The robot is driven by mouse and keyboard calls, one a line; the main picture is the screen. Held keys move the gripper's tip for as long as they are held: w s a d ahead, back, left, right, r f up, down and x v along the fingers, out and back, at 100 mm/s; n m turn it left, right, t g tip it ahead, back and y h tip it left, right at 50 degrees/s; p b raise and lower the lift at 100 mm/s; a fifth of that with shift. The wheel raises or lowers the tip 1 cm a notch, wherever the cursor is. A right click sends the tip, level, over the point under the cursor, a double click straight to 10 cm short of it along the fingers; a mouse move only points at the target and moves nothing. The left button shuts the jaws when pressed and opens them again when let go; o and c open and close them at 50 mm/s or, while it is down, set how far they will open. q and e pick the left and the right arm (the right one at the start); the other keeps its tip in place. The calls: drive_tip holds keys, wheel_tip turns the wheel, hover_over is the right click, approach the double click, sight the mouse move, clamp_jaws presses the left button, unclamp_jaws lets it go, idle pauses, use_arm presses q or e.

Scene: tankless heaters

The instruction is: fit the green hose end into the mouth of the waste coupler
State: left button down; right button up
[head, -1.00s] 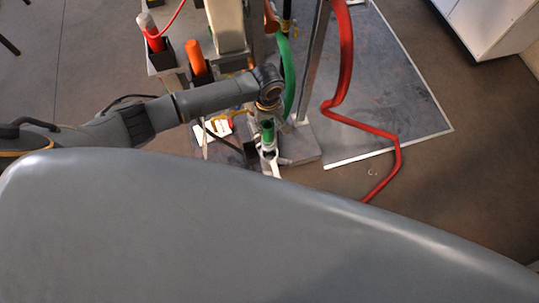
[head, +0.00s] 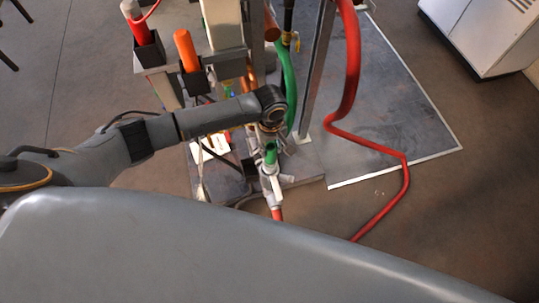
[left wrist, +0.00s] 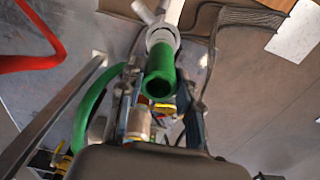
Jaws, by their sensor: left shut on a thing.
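The green hose end (head: 271,153) is a short green tube directly above the white waste coupler (head: 270,180). My left gripper (head: 272,136) is shut on the green hose end from above. In the left wrist view the hose end (left wrist: 159,72) lies between the fingers of my left gripper (left wrist: 160,96), with a dark opening facing the camera. Its far end meets the coupler's white ring (left wrist: 162,38). It looks in line with the mouth, but I cannot tell how deep it sits. My right gripper is not in view.
A longer green hose (head: 289,82) hangs behind, beside a grey metal post (head: 316,75). A thick red hose (head: 347,75) runs down to the floor at the right. Orange (head: 186,50) and red (head: 139,31) cylinders stand in holders at the upper left.

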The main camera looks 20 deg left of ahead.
sight(268, 155)
use_arm(q)
drive_tip(key=f, duration=0.1)
drive_tip(key=f+b, duration=0.1)
drive_tip(key=shift+s+a+f, duration=0.25)
drive_tip(key=shift+s+f, duration=0.1)
drive_tip(key=shift+s, duration=0.05)
drive_tip(key=shift+s+f+b, duration=0.15)
drive_tip(key=shift+f+b, duration=0.15)
drive_tip(key=shift+b, duration=0.05)
drive_tip(key=shift+w+f, duration=0.15)
drive_tip(key=shift+w, duration=0.3)
drive_tip(key=c, duration=0.9)
unclamp_jaws()
drive_tip(key=shift+s+r, duration=0.1)
drive_tip(key=shift+r, duration=0.1)
drive_tip(key=shift+c, duration=0.2)
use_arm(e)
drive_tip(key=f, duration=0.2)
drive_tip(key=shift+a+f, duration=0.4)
use_arm(q)
drive_tip(key=shift+r+p, duration=0.15)
drive_tip(key=shift+p, duration=0.15)
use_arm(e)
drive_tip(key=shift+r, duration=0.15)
